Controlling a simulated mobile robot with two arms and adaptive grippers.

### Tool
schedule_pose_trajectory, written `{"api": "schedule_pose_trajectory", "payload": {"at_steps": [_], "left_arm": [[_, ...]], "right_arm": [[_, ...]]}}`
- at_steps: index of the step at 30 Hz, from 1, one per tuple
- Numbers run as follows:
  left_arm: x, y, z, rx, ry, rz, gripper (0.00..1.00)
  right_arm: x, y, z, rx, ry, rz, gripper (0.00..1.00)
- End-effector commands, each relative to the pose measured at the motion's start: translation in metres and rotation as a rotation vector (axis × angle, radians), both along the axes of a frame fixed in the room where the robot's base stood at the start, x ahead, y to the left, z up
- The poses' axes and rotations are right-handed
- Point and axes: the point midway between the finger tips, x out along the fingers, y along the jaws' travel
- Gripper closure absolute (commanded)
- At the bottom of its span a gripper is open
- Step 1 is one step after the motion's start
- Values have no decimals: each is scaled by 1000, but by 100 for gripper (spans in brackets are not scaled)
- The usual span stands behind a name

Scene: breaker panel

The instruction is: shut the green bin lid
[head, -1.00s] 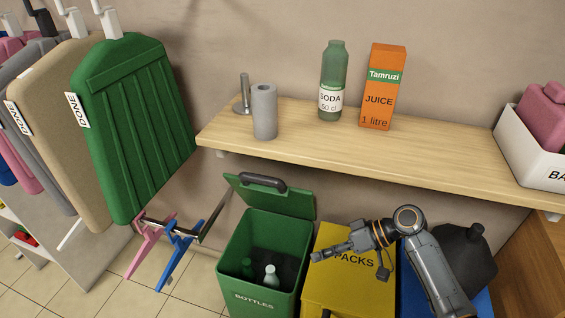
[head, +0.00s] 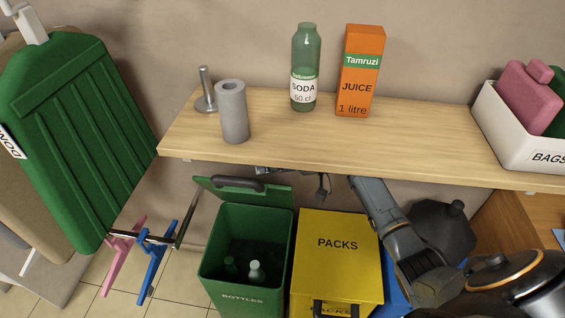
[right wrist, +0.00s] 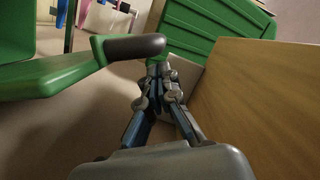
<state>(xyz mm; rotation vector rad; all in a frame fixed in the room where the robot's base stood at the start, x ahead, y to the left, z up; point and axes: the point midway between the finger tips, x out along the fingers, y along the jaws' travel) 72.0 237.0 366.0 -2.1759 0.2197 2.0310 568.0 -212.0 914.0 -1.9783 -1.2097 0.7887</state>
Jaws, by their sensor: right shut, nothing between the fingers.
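The green bin (head: 247,265), labelled BOTTLES, stands on the floor with its lid (head: 270,192) raised at the back. A dark grey handle (head: 238,184) is on the lid's top edge; lid (right wrist: 45,75) and handle (right wrist: 135,46) also show in the right wrist view. My right gripper (head: 262,171) is behind the raised lid, under the shelf, mostly hidden by the shelf edge. In the right wrist view its fingers (right wrist: 158,72) are together and empty, just right of the handle; I cannot tell whether they touch it. My left gripper is out of view.
The wooden shelf (head: 400,150) overhangs my right arm and bears a grey roll (head: 232,112), soda bottle (head: 304,70) and juice carton (head: 358,75). A yellow PACKS bin (head: 335,265) stands right of the green bin. Two bottles lie inside the green bin.

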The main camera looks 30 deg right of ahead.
Motion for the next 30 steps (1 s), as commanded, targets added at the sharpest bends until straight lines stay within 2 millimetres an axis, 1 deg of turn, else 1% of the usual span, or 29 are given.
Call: {"api": "schedule_pose_trajectory", "payload": {"at_steps": [1,3,6,10,17,20,23,26,30], "left_arm": [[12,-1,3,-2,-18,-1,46],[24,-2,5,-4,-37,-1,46],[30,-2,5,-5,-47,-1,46],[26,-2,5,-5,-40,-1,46],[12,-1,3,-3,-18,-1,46],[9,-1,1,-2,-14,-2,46],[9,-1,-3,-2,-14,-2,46],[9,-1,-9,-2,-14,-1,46],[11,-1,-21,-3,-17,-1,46]], "right_arm": [[2,5,1,1,1,0,100],[3,8,-1,0,1,0,100],[4,10,-2,-1,0,-1,100],[4,10,-2,-1,0,-1,100],[3,11,-3,-4,-3,0,100],[-3,15,-7,-13,-16,2,100],[-13,21,-13,-30,-43,2,100],[-27,31,-23,-56,-80,3,100],[-49,46,-41,-102,-148,3,100]]}}
